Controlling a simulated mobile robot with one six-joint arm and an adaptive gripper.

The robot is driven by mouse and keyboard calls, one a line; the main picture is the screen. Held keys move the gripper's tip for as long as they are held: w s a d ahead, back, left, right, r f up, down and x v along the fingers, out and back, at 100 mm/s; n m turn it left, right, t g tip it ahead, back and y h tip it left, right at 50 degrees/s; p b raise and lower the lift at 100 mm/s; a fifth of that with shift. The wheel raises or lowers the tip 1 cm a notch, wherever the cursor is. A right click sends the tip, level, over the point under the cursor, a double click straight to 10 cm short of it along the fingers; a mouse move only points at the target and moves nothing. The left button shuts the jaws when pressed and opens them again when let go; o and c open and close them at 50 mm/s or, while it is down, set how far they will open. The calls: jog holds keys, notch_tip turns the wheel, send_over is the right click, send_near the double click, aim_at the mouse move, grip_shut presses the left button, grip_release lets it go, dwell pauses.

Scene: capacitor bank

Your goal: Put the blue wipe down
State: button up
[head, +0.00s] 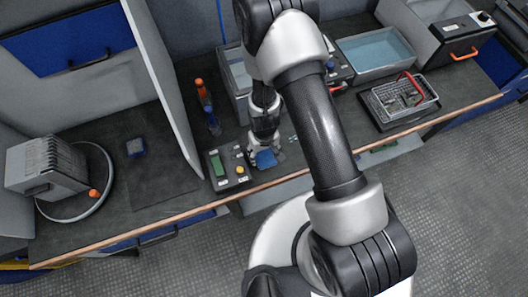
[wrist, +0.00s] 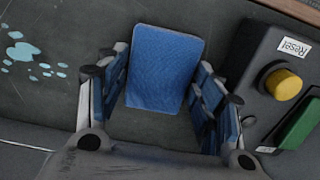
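The blue wipe (wrist: 165,68) is a flat, rounded blue pad between my gripper's two blue-padded fingers (wrist: 162,82) in the wrist view. In the head view the wipe (head: 265,159) shows as a small blue patch at my gripper's tips (head: 264,152), low over the dark bench top (head: 85,215). I cannot tell whether the wipe touches the bench.
A control box with a yellow button (wrist: 283,84) marked Reset and a green part stands close beside my gripper. Pale blue drops (wrist: 22,51) lie on the bench on the other side. A tray of blue liquid (head: 375,52) and a wire basket (head: 402,97) are at right.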

jog(key=shift+o, duration=1.3)
notch_tip(320, 180, up, 12)
jog(key=p, duration=0.6)
notch_tip(320, 180, up, 10)
jog(key=t, duration=0.1)
send_over(264, 155)
jog(key=w+d, duration=0.1)
jog(key=w, duration=0.2)
jog(key=s+d+r+m+t, duration=0.15)
jog(key=d+r, duration=0.25)
jog(key=r, duration=0.9)
jog(key=s+d+r+m+t, duration=0.1)
jog(key=s+d+r, duration=0.2)
jog(key=s+r, duration=0.4)
jog(key=s+d+r+t, duration=0.1)
jog(key=s+d+r, duration=0.2)
jog(key=s+r, duration=0.4)
jog(key=shift+s+r+m, duration=0.35)
jog(key=shift+s+r, duration=0.05)
jog(key=shift+r, duration=0.5)
